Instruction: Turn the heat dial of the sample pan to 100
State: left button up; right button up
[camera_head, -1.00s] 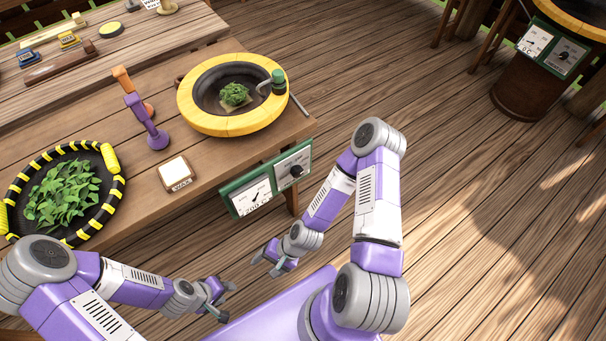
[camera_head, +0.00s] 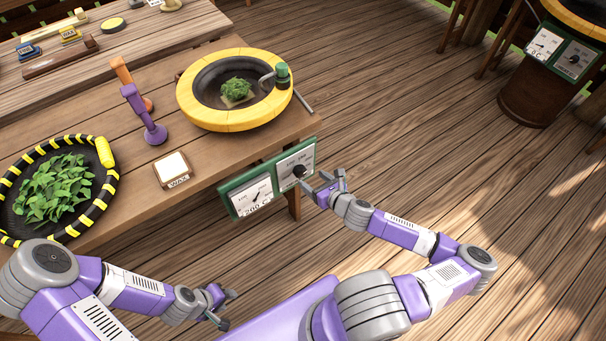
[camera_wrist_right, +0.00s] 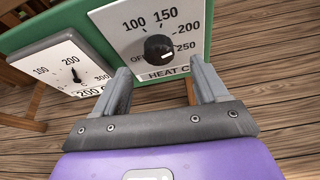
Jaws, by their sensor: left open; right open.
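The sample pan (camera_head: 225,119) has a yellow rim and a dark bowl holding a green clump. A green panel on the table's front edge carries a gauge (camera_head: 252,196) labelled 200 C and the black heat dial (camera_head: 299,170). In the right wrist view the dial (camera_wrist_right: 158,48) sits among the marks OFF, 100, 150, 200 and 250; its white mark is on the knob's lower right, toward 250. My right gripper (camera_head: 321,181) is open just in front of the dial; its fingers (camera_wrist_right: 159,76) point at the panel, one either side, apart from the knob. My left gripper (camera_head: 226,309) is open and empty, low in the view.
A black-and-yellow basket of leaves (camera_head: 104,151), a wax block (camera_head: 171,168) and purple and orange tools (camera_head: 146,115) stand on the table. A second panel (camera_head: 560,48) is at the far right. The floor around my right arm is clear.

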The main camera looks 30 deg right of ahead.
aim_at(302, 173)
jog(key=b+x, duration=0.2)
jog(key=x, duration=0.4)
jog(key=shift+w+a+f, duration=0.15)
jog(key=shift+w+f, duration=0.1)
jog(key=shift+w, duration=0.05)
jog(key=c, duration=1.1)
jog(key=shift+o, duration=0.2)
jog(key=shift+r, duration=0.1)
